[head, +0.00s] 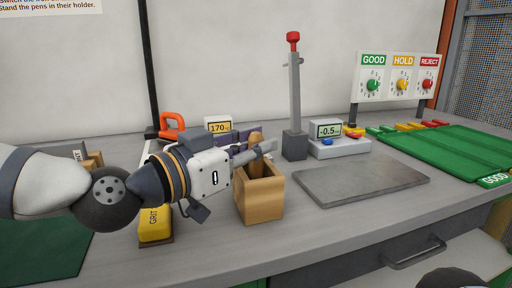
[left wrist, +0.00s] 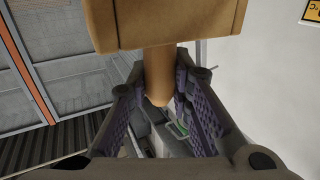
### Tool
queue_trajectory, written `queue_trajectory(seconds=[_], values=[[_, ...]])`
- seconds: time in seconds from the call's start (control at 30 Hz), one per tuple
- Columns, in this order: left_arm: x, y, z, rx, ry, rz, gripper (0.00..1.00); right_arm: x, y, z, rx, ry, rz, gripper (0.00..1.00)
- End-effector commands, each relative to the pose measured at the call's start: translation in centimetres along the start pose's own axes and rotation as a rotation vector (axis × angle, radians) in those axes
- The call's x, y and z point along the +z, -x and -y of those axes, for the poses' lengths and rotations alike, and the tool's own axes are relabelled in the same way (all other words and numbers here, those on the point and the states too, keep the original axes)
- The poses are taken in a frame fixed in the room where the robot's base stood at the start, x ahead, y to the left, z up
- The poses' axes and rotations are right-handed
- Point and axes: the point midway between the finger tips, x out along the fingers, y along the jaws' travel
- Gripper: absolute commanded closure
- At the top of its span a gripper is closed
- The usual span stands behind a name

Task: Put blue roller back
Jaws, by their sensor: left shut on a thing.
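My left gripper (head: 264,147) is just above the open top of a tan wooden box (head: 259,200) on the bench. It is shut on a tan handle (head: 256,137), whose rounded end shows above the fingers. In the left wrist view the handle (left wrist: 157,75) runs between the fingers to the box (left wrist: 165,22). The handle looks upright, with its lower part inside or behind the box wall. No blue roller part shows; if the handle is the roller's, its head is hidden. My right gripper is not in view.
A yellow grit block (head: 155,222) stands left of the box. An orange-handled tool (head: 172,122) and a 170-degree display (head: 219,126) are behind the arm. A grey plate (head: 362,182), a scale (head: 340,147) and a green tray (head: 450,148) lie to the right.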

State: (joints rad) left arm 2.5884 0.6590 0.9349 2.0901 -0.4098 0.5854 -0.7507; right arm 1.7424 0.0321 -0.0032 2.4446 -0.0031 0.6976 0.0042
Motion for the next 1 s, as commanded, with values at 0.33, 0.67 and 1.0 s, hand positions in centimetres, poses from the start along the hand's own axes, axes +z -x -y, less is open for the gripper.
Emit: queue_trajectory(seconds=[0.33,0.67,1.0], values=[[0.2,0.0,0.0,0.0,-0.001,0.0,0.6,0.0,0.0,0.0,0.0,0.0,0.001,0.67],[-0.1,0.0,0.0,0.0,-0.002,-0.002,0.6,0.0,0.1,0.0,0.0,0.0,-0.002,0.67],[-0.6,7.0,0.1,-0.003,-0.001,-0.005,0.6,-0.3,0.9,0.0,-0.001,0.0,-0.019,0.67]])
